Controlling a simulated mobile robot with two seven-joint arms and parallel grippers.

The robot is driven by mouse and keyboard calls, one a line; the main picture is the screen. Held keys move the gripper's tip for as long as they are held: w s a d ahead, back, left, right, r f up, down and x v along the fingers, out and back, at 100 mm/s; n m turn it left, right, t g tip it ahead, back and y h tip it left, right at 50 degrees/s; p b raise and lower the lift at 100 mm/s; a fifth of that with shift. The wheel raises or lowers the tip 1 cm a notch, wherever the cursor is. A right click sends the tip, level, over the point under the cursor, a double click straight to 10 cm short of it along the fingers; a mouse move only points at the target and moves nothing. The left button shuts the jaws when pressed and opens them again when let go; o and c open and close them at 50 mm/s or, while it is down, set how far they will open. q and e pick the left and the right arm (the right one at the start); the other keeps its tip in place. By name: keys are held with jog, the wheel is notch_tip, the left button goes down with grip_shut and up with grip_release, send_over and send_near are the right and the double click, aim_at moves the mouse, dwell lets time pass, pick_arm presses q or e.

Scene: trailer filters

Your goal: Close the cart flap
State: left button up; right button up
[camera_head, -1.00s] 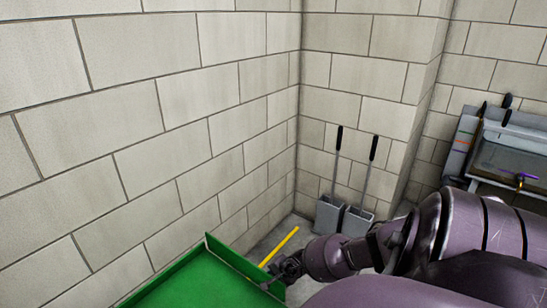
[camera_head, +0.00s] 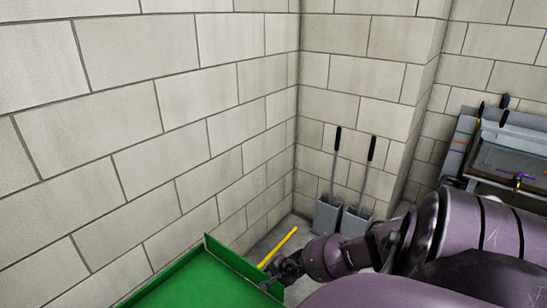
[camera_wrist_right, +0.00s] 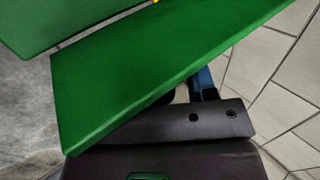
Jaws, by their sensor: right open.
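The green cart (camera_head: 190,284) is at the bottom of the head view, beside the block wall. A green panel, which looks like its flap (camera_head: 240,262), stands up along its far edge, above the cart floor. My right gripper (camera_head: 276,276) is at the right end of this panel, close to it or touching; I cannot tell which. The right gripper is open. In the right wrist view the green panel (camera_wrist_right: 150,75) fills the middle, right in front of the gripper, and hides most of the fingers. My left gripper is not in view.
A yellow bar (camera_head: 279,246) rises behind the panel. Two long-handled dustpans (camera_head: 328,214) (camera_head: 356,220) lean in the wall corner. A grey bench with tools (camera_head: 505,155) is at the right. Block walls close off the left and back.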

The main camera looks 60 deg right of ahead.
pick_arm(q)
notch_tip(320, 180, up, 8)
jog(key=p, duration=0.7)
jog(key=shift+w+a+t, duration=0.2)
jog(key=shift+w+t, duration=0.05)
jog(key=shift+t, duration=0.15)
pick_arm(e)
jog(key=v, duration=1)
jog(key=shift+r, duration=0.1)
